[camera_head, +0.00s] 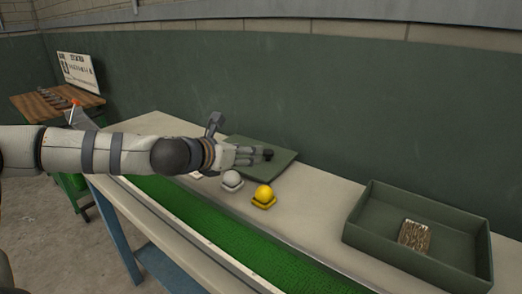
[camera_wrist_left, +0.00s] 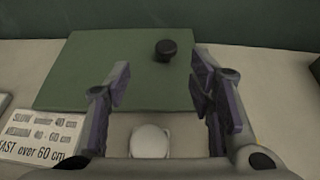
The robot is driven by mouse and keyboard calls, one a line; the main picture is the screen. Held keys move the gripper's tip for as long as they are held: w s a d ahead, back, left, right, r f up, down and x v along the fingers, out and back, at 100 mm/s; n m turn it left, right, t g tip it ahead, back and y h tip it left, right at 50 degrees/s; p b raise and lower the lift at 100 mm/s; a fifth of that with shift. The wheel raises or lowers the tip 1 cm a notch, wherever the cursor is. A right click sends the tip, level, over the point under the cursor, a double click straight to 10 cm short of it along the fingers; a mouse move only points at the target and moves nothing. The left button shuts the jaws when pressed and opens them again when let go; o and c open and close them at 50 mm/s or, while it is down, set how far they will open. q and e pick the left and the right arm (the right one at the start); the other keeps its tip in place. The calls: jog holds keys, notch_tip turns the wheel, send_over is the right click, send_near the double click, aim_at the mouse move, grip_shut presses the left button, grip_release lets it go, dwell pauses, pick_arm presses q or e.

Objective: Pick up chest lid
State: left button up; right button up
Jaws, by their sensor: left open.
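The chest lid is a flat green panel (camera_head: 280,165) with a small dark knob (camera_head: 267,154), lying on the bench at the wall side. In the left wrist view the lid (camera_wrist_left: 80,75) lies ahead of the fingers, with its black knob (camera_wrist_left: 165,50) beyond them and between their lines. My left gripper (camera_head: 262,154) is over the lid; in the wrist view its fingers (camera_wrist_left: 160,85) are apart with nothing between them. The open green chest (camera_head: 360,237) stands at the right of the bench with a brown patterned block (camera_head: 414,235) inside. My right gripper is not in view.
A white ball (camera_head: 232,178) and a yellow ball (camera_head: 264,193) sit on small stands in front of the lid. A green turf strip (camera_head: 215,222) runs along the bench front. A printed card (camera_wrist_left: 42,132) lies left of the gripper. The green wall is close behind.

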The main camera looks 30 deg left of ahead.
aim_at(266, 153)
pick_arm(q)
jog(key=x, duration=0.6)
jog(key=d+b+x, duration=0.1)
jog(key=x, duration=0.2)
jog(key=shift+w+d+f, duration=0.1)
jog(key=shift+f, duration=0.4)
jog(key=shift+w, duration=0.25)
jog(key=shift+r, duration=0.25)
grip_shut()
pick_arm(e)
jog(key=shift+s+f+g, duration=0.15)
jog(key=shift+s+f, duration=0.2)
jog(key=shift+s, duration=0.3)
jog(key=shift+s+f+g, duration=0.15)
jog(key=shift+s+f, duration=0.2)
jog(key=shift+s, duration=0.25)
